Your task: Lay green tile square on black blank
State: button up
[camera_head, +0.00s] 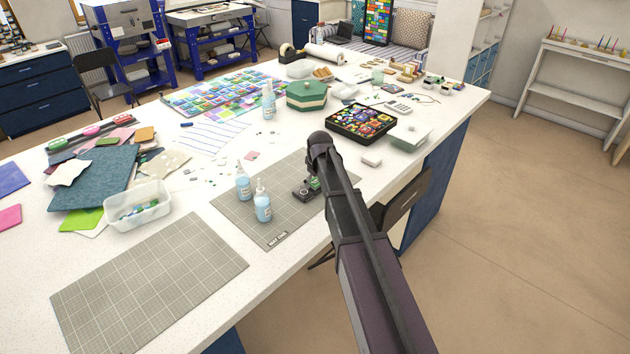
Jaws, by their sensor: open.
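My arm reaches in from the bottom right over the table, and its dark far end hides what lies behind it. I cannot make out my gripper or its fingers. A small dark shape (303,192) with a pale ring shows just left of the arm on the right grey gridded mat (275,228). A small green patch (315,183), possibly the green tile, shows at its right side, partly behind the arm. I cannot tell whether the dark shape is the black blank, nor whether the green patch rests on it.
Two bottles of pale blue liquid (263,205) (243,186) stand on the right mat. A clear tub of glass pieces (138,205) stands left, above a bare gridded mat (148,285). A black tray of colored pieces (338,128) and a green lidded box (306,103) stand farther back.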

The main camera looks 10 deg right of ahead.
jog(key=p+v, duration=1.1)
jog(key=v, duration=0.1)
dwell(0.5)
dwell(0.6)
jog(key=s+m+g, duration=0.3)
jog(key=s+m, duration=0.3)
jog(key=s, duration=2)
jog(key=shift+a+f, duration=0.15)
jog(key=shift+f, duration=0.15)
jog(key=shift+w, duration=0.1)
notch_tip(320, 180, down, 2)
jog(key=shift+f+b, duration=0.1)
jog(key=shift+b, duration=0.7)
